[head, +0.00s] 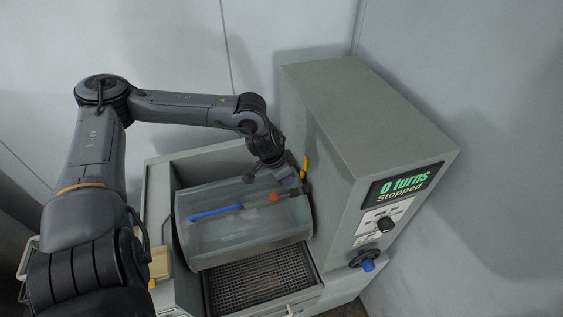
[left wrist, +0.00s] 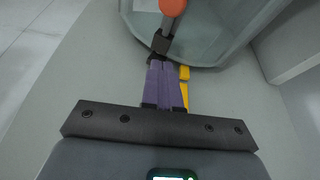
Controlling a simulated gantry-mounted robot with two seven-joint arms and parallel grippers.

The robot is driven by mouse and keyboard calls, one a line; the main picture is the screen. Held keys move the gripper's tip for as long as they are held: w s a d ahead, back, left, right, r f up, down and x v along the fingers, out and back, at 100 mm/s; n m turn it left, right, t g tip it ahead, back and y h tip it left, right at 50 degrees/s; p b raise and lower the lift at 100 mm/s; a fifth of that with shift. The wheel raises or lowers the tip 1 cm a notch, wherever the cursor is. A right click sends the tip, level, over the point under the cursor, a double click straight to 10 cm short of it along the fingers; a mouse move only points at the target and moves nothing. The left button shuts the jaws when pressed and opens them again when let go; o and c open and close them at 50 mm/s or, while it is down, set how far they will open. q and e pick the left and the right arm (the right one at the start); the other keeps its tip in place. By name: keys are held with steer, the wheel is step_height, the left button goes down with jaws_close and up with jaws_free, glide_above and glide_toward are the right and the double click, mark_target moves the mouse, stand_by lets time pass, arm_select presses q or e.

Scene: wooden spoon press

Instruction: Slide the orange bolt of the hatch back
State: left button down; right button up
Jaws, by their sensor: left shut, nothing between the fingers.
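The hatch (head: 240,245) is a grey, curved, see-through cover on the drum of the press, with a blue bar (head: 215,212) along it. The orange bolt end (head: 273,197) is a round knob right of the blue bar. It also shows at the top edge of the left wrist view (left wrist: 173,6), on a dark rod. My left gripper (head: 298,188) is at the hatch's right end, just right of the orange knob. Its purple fingers (left wrist: 162,62) are shut and empty, with their tips at a dark block (left wrist: 161,43) below the knob; whether they touch is unclear. My right gripper is out of view.
A tall grey housing (head: 350,130) stands close on the right, with a display (head: 405,184) reading "0 turns Stopped" and a blue-knobbed handwheel (head: 367,262). A yellow part (head: 305,166) is beside my gripper. A perforated tray (head: 260,280) lies below the hatch.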

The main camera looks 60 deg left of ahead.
arm_select(q)
steer(key=v, duration=0.7)
steer(key=shift+p, duration=0.35)
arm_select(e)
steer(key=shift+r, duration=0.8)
